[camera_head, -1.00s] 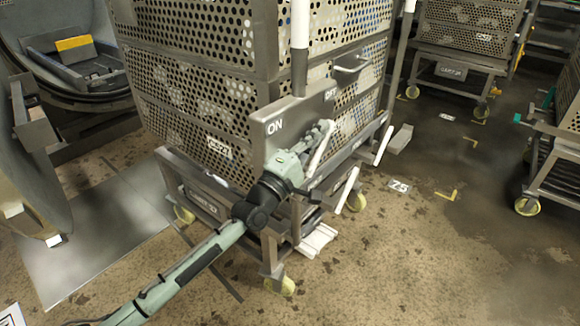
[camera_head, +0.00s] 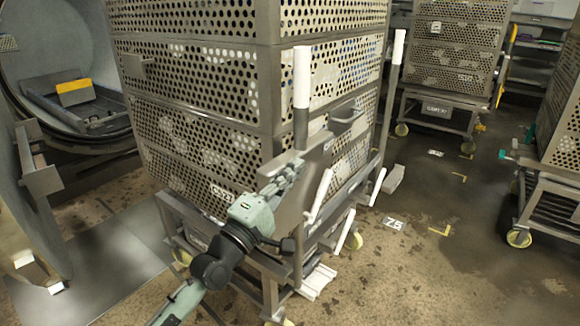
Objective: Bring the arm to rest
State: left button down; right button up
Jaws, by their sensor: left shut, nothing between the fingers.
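My left arm (camera_head: 225,255) reaches in from the bottom left. Its left gripper (camera_head: 287,175) is shut and empty, in front of the grey ON/OFF plate (camera_head: 320,165) at the corner of the near cart (camera_head: 262,270). The gripper hides the ON marking, and I cannot tell whether it touches the plate. A white-gripped lever (camera_head: 319,195) stands just right of the gripper. My right gripper is not in view.
The near cart bears a stack of perforated baskets (camera_head: 190,85). An open round vessel (camera_head: 60,120) is at the left. Other carts stand at the back (camera_head: 437,110) and right edge (camera_head: 550,195). The stained floor (camera_head: 420,275) at the lower right is clear.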

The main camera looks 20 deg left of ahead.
pick_arm(q)
jog(key=s+a+f+m+g+y, duration=0.1)
jog(key=s+f+m+g, duration=0.2)
jog(key=f, duration=0.8)
jog(key=s+a+f+m+g+y, duration=0.1)
jog(key=s+f+m+g+y, duration=0.15)
jog(key=f, duration=0.85)
jog(key=s+a+f+m+g+y, duration=0.1)
jog(key=s+f+m+g, duration=0.25)
jog(key=f, duration=0.75)
jog(key=s+a+f+m+g+y, duration=0.2)
jog(key=s+a+f+m+g, duration=0.1)
jog(key=s+f, duration=0.5)
jog(key=s+a+f+m+g+y, duration=0.2)
jog(key=s+a+f+g, duration=0.3)
jog(key=s+f, duration=0.4)
jog(key=s+m, duration=0.1)
jog(key=s, duration=0.2)
jog(key=shift+s+a+m, duration=0.15)
jog(key=shift+a+m, duration=0.1)
jog(key=shift+m, duration=0.05)
